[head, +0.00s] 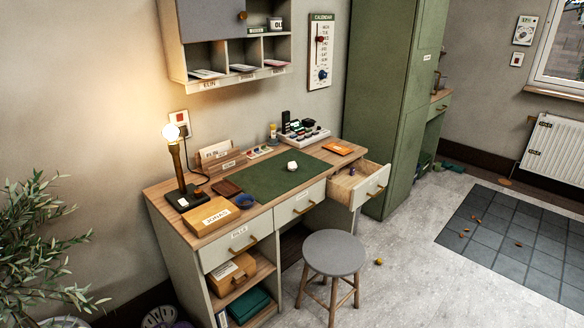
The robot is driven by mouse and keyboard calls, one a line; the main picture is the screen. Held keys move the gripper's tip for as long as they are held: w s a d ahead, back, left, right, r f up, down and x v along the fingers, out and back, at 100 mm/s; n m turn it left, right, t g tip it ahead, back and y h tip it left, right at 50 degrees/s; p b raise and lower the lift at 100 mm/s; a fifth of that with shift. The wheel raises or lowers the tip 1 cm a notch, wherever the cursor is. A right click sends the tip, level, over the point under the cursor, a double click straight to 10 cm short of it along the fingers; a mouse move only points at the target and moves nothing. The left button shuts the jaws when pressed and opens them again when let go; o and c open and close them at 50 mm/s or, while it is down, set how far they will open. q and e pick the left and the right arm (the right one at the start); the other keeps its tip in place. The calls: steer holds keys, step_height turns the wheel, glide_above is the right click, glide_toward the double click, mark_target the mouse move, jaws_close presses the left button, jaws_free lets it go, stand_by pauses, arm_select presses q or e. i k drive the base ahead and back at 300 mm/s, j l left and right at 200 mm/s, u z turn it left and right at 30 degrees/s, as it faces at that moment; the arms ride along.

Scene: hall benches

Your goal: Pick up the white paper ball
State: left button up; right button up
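A small white crumpled paper ball (292,166) lies on the dark green desk mat (262,180), on top of the wooden desk (158,191). Nothing covers it from this view. Neither of my grippers shows in the head view.
A round grey stool (334,252) stands before the desk, and the right drawer (373,188) is pulled open. A lit lamp (179,160), a box (211,216) and a blue bowl (244,201) are on the desk's left.

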mark_target(292, 166)
steer(key=i+u, duration=0.1)
steer(key=i, duration=0.35)
steer(key=i+l+u, duration=0.1)
steer(key=i, duration=0.4)
steer(key=i+l, duration=0.2)
steer(key=i, duration=0.25)
steer(key=u, duration=0.05)
